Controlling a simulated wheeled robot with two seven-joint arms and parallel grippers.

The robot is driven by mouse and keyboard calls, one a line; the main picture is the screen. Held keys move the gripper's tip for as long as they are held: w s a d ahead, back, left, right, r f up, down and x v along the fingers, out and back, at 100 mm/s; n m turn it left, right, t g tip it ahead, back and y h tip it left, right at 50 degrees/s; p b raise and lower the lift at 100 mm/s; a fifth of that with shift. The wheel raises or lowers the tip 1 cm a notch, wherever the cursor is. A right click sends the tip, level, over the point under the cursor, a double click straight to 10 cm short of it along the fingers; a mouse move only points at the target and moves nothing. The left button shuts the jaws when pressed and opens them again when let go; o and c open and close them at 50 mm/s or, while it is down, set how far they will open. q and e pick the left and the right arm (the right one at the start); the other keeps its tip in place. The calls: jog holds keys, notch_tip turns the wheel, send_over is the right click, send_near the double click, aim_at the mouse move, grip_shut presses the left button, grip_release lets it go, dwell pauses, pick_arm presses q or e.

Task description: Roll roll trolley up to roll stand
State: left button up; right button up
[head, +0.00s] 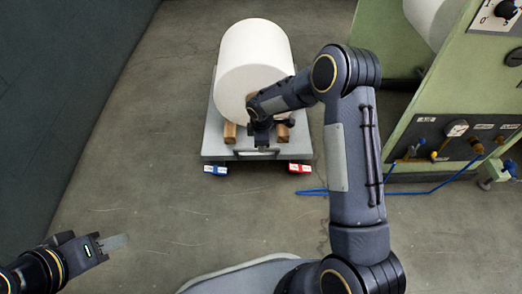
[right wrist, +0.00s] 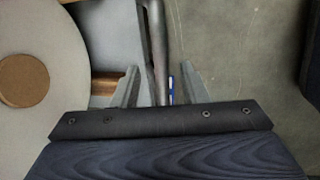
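The roll trolley (head: 212,138) is a grey flat platform bearing a large white roll (head: 253,58) between wooden chocks (head: 230,132). A bar handle (head: 256,153) is at its near edge. My right gripper (head: 262,140) is at this edge, partly hidden by its own wrist. In the right wrist view its two fingers (right wrist: 160,86) stand apart on either side of the dark handle bar (right wrist: 157,40), with gaps showing. The green roll stand (head: 440,85) is at the right and holds another white roll (head: 432,18). My left gripper (head: 112,243) is away at lower left, holding nothing visible.
A blue hose (head: 420,192) runs on the floor from the stand. A dark wall (head: 60,80) is at left. Bare floor lies between trolley and stand.

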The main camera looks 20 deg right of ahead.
jog(key=f, duration=0.1)
jog(key=f+b, duration=0.1)
jog(key=f, duration=0.2)
jog(key=shift+w+d+f, duration=0.15)
jog(key=shift+w+f, duration=0.05)
jog(key=shift+w, duration=0.2)
jog(key=shift+c, duration=0.4)
grip_shut()
